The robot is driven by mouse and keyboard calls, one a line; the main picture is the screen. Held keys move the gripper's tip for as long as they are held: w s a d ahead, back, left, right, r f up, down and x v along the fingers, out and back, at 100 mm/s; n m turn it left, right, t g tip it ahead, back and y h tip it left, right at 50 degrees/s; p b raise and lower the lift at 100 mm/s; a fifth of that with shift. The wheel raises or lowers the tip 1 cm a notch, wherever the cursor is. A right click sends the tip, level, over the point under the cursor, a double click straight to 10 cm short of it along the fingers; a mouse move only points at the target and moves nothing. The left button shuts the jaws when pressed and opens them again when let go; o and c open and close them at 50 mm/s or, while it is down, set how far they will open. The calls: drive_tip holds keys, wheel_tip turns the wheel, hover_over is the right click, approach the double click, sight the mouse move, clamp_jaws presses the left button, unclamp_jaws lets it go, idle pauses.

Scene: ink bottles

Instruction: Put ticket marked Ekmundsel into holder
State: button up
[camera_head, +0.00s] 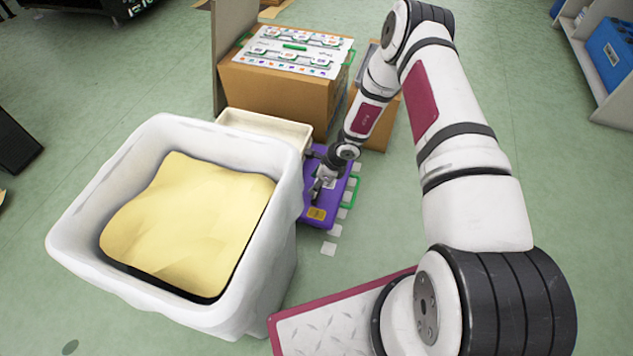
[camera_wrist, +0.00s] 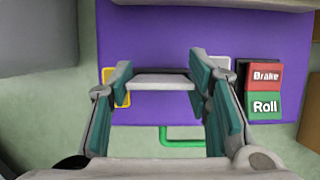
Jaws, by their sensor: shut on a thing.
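My gripper (camera_head: 318,188) is over the purple unit (camera_head: 345,210) at the middle of the head view. In the wrist view its teal-padded fingers (camera_wrist: 160,83) are shut on a pale, flat piece (camera_wrist: 161,79), held by its two sides. It looks like a ticket, but no writing on it is readable, so I cannot tell whether it says Ekmundsel. Behind it is the purple face (camera_wrist: 180,40). A yellow-framed piece (camera_wrist: 108,75) on that face is partly hidden by the left finger. I cannot tell whether it is the holder, or whether the pale piece touches the face.
A red and green Brake/Roll sign (camera_wrist: 264,90) is right of my fingers. A green handle (camera_wrist: 180,143) shows below them. A white bin (camera_head: 90,215) with yellow contents stands close left. A cream tray (camera_head: 265,125) and cardboard box (camera_head: 285,95) stand behind. Green floor (camera_head: 570,190) is clear at right.

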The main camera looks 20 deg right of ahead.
drive_tip(key=shift+f+b, duration=0.7)
drive_tip(key=shift+b, duration=0.05)
idle(0.7)
drive_tip(key=o, duration=0.9)
drive_tip(key=v, duration=1.2)
